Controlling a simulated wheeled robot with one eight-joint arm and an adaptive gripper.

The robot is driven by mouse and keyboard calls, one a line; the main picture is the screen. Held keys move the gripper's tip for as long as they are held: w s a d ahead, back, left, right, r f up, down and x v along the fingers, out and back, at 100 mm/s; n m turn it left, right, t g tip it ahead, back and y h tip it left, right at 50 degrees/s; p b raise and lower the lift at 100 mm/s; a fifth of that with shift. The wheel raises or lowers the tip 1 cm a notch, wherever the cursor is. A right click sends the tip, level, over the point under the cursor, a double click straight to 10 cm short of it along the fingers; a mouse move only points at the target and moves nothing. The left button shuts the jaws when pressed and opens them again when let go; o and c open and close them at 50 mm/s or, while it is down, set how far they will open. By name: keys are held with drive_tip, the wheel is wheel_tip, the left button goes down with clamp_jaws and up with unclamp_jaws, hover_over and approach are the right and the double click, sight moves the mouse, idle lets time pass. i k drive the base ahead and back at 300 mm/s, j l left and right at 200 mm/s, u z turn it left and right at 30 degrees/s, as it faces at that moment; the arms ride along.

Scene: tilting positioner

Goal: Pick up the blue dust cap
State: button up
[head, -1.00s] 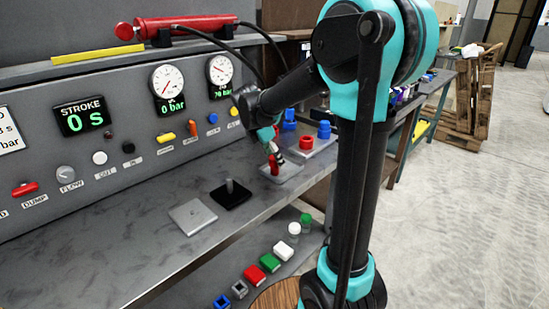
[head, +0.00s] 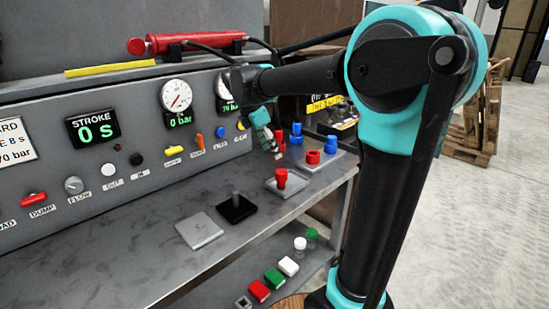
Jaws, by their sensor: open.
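Two blue pieces stand at the back right of the bench: a stepped one (head: 296,134) and a squat one (head: 331,144) on a grey plate. I cannot tell which of them is the blue dust cap. My gripper (head: 277,153) is open and points down, to the left of both blue pieces and apart from them. It is above a red piece (head: 281,178) that stands on a small grey plate (head: 297,184). The fingertips are small in this view, and nothing shows between them.
A red piece (head: 313,157) stands beside the squat blue one. A black plate with a post (head: 236,208) and a bare grey plate (head: 199,231) lie nearer. The control panel (head: 140,190) rises behind. Several coloured blocks and two small bottles sit on a lower shelf (head: 225,285).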

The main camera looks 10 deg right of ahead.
sight(331, 140)
drive_tip(key=i+l, duration=0.25)
drive_tip(key=l, duration=0.2)
drive_tip(key=i+l, duration=0.25)
drive_tip(key=l, duration=0.15)
drive_tip(key=i+l, duration=0.25)
drive_tip(key=l, duration=0.2)
